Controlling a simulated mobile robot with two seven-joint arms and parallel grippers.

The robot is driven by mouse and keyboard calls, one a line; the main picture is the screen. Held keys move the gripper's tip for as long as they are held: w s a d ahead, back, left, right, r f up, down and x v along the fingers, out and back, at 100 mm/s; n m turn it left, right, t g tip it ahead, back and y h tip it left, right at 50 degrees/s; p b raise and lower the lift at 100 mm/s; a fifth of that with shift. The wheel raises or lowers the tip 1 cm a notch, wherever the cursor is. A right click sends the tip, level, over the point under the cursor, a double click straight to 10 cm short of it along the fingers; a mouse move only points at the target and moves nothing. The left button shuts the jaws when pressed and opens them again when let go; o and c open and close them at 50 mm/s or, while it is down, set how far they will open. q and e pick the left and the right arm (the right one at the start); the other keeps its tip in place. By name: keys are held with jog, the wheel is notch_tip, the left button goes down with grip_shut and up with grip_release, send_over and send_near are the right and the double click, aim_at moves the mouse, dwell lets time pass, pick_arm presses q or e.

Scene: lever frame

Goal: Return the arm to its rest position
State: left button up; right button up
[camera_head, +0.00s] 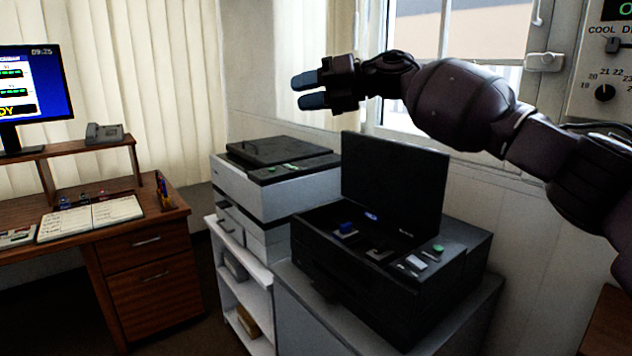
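My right gripper (309,90) is raised in the upper middle of the head view, in front of the pale wall and beside the window. Its two blue-grey fingertips point left, one above the other, with a narrow gap between them. My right arm (460,105) stretches in from the right edge, above and behind the black case. The gripper is apart from everything around it. My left gripper and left arm are not in view.
A black case (345,275) with its lid (395,185) up stands on a grey cabinet (305,305). A grey-and-black printer (275,190) is beside it. A wooden desk (155,225) with a monitor (30,85) is at left. A control panel (602,80) is at upper right.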

jog(key=s+a+f+m+t+y, duration=0.1)
jog(key=s+f+m+t+y, duration=0.1)
jog(key=f+m+t, duration=0.3)
jog(key=s+a+f+m+t+y, duration=0.1)
jog(key=a+f+m+t+y, duration=0.15)
jog(key=f+m, duration=0.4)
jog(key=s+d+f+m+t+h, duration=0.3)
jog(key=d+f+m+h, duration=0.15)
jog(key=f+m, duration=0.2)
jog(key=s+d+f+m+t+h+p, duration=0.1)
jog(key=s+d+f+m+t+h, duration=0.15)
jog(key=d+f+m, duration=0.35)
jog(key=s+d+f+m+t+h, duration=0.2)
jog(key=d+f+m+t+h, duration=0.15)
jog(key=f+m, duration=0.35)
jog(key=s+d+f+m+g+h, duration=0.2)
jog(key=s+d+f, duration=0.4)
jog(key=s+f, duration=0.3)
jog(key=s+d+f+m+g+h, duration=0.2)
jog(key=s+d+f+m+h, duration=0.2)
jog(key=s+f, duration=0.6)
jog(key=s+d+f+m+g+h+p, duration=0.1)
jog(key=s+d+f+m+g+h, duration=0.2)
jog(key=s+d+f, duration=0.5)
jog(key=s+f, duration=0.2)
jog(key=s, duration=0.6)
jog(key=shift+s+d+f+m+h, duration=0.25)
jog(key=shift+s+d+m+h, duration=0.05)
jog(key=shift+d+m, duration=0.1)
